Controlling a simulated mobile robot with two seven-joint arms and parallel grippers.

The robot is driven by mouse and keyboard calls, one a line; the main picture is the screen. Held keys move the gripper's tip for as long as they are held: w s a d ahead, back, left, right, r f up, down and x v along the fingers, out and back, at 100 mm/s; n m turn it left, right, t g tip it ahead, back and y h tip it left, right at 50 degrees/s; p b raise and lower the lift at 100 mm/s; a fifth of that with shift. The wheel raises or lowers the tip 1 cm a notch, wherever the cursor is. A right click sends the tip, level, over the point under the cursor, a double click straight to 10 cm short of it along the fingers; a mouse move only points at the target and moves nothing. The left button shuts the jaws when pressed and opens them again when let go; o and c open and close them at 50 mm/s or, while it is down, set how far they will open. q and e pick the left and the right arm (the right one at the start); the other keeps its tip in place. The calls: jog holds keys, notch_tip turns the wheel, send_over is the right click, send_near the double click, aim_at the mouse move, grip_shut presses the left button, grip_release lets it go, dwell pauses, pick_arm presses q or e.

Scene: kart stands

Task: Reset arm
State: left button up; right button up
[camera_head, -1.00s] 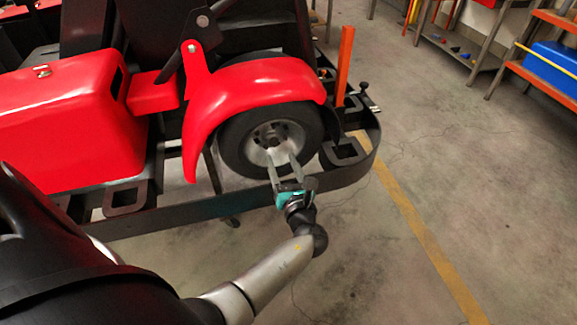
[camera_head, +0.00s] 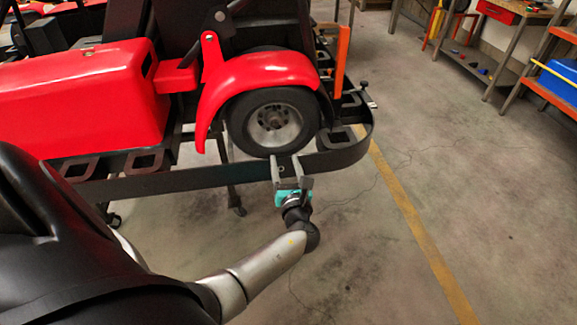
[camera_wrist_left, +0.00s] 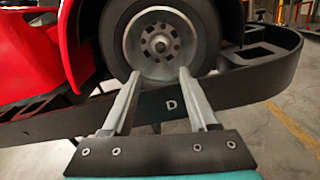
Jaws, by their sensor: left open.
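My left gripper (camera_head: 286,168) is open and empty in the head view, at the end of my arm coming in from the left. Its two grey fingers point at the kart's wheel (camera_head: 272,121), in front of the black bumper rail (camera_head: 200,178). In the left wrist view the fingers (camera_wrist_left: 158,84) are spread apart, with the wheel (camera_wrist_left: 150,42) beyond them and nothing between them. The red kart (camera_head: 75,100) rests on a dark stand. Whether the fingers touch the rail cannot be told. My right gripper does not show.
An orange upright post (camera_head: 342,58) rises behind the wheel. A workbench (camera_head: 480,60) and an orange shelf with a blue box (camera_head: 558,82) stand at the right. The concrete floor with a yellow line (camera_head: 410,215) is clear to the right of the kart.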

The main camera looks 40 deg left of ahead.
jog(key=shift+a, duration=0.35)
